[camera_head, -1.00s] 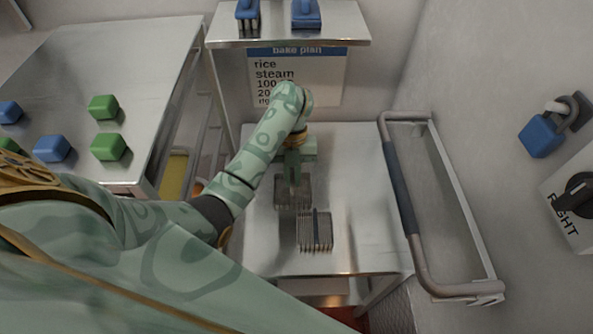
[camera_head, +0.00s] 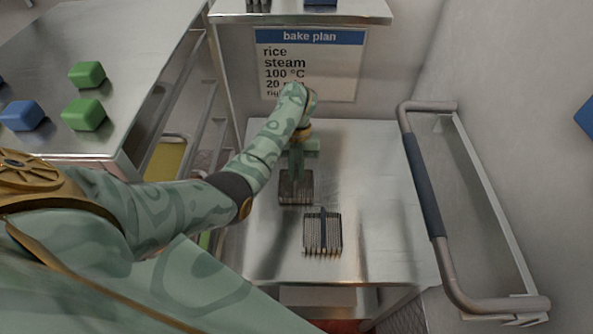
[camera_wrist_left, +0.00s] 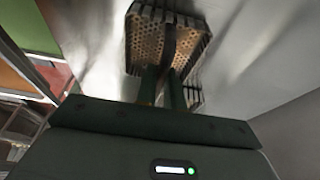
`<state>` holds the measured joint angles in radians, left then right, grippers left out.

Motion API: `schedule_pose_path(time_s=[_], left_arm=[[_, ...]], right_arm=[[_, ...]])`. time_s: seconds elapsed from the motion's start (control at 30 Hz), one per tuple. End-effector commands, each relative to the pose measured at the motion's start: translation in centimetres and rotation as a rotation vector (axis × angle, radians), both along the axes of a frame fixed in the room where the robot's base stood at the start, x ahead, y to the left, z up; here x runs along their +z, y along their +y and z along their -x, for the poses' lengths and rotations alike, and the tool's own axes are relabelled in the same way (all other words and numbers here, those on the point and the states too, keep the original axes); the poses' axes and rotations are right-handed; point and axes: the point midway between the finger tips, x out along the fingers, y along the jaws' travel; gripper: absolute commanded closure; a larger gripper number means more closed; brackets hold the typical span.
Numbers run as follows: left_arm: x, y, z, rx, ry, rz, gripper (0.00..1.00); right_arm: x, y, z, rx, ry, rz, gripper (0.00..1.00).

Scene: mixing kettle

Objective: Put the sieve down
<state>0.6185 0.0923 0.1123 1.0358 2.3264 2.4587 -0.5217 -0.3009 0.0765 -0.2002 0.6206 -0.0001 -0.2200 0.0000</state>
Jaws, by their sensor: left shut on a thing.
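The sieve (camera_head: 296,190) is a small grey-brown metal basket with ribbed sides, over the steel table. My left gripper (camera_head: 298,170) points down and is shut on it. In the left wrist view the sieve (camera_wrist_left: 148,42) shows its perforated inside and a dark strap handle running down between my fingers (camera_wrist_left: 164,82). The fingers partly hide it. I cannot tell whether its base touches the table. My right gripper is not in view.
A similar ribbed metal thing (camera_head: 322,238) with a dark handle is on the steel table (camera_head: 375,215), nearer me and slightly right. A grey rail (camera_head: 425,190) runs along the right side. Green blocks (camera_head: 84,114) and a blue block (camera_head: 22,116) lie on the left table.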

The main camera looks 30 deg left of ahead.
Motion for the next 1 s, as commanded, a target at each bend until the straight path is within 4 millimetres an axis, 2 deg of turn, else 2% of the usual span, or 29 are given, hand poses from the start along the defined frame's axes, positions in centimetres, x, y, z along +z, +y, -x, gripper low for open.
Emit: schedule_pose_path(time_s=[0.07, 0.1, 0.17, 0.47, 0.57, 0.8, 1.0], left_arm=[[-0.3, 0.0, 0.0, 0.000, 0.000, 0.001, 1.00], [-0.3, 0.0, 0.0, 0.000, 0.000, 0.001, 0.84], [-0.3, 0.0, 0.0, -0.001, -0.001, 0.001, 0.68], [0.0, 0.0, 0.0, 0.000, 0.000, 0.000, 0.68], [1.1, 0.1, -0.3, -0.001, -0.002, -0.001, 0.68], [5.5, 0.8, -1.4, 0.001, -0.003, 0.001, 0.68], [7.2, 1.2, -1.8, 0.000, 0.000, 0.000, 0.68]], right_arm=[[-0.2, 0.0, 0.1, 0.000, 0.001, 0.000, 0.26], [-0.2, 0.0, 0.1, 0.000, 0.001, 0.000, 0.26], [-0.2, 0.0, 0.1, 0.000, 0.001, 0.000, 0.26], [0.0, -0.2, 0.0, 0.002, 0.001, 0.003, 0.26], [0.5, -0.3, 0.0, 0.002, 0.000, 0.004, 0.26], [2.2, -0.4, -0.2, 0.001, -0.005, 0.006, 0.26], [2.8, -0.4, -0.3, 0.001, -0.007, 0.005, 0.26]])
